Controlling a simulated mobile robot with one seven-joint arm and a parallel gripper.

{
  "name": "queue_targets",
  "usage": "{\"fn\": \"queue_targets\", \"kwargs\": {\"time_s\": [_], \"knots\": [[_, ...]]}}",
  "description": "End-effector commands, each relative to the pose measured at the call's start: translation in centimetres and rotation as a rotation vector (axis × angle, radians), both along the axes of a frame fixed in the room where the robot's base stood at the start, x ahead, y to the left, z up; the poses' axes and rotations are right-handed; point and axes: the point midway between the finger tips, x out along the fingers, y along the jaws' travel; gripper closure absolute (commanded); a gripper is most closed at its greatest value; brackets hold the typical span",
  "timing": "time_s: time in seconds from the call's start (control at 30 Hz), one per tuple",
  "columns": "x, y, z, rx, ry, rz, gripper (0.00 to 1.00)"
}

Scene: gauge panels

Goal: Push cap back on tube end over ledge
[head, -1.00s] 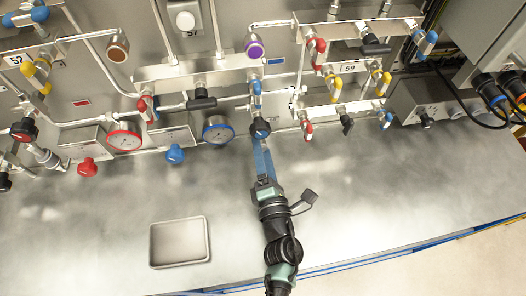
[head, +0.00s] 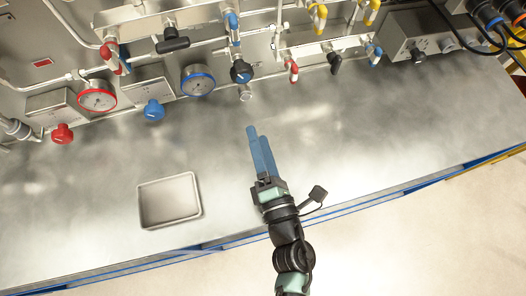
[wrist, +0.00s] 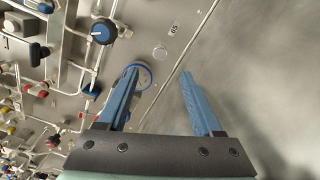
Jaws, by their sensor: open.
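A short silvery tube end (head: 246,93) points out over the metal ledge (head: 110,170), just below a dark blue valve knob (head: 241,71). I cannot tell a separate cap from the tube end at this size. In the wrist view, a small silvery end (wrist: 127,33) shows beside the same knob (wrist: 103,32). My gripper (head: 258,137) has blue fingers and is over the ledge, apart from the tube end and below it in the head view. In the wrist view, its fingers (wrist: 159,74) stand apart with nothing between them.
A blue-rimmed gauge (head: 198,80) and a blue knob (head: 153,110) are left of the tube end. A red-rimmed gauge (head: 97,95) is farther left. An empty shallow tray (head: 143,207) lies on the ledge left of my gripper. The ledge at right is clear.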

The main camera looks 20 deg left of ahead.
Motion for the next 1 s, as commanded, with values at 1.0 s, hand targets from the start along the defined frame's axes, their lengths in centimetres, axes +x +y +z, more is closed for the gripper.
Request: {"fn": "queue_targets", "kwargs": {"time_s": [1.0], "knots": [[-1.9,-1.3,0.0,0.000,0.000,0.000,0.33]]}}
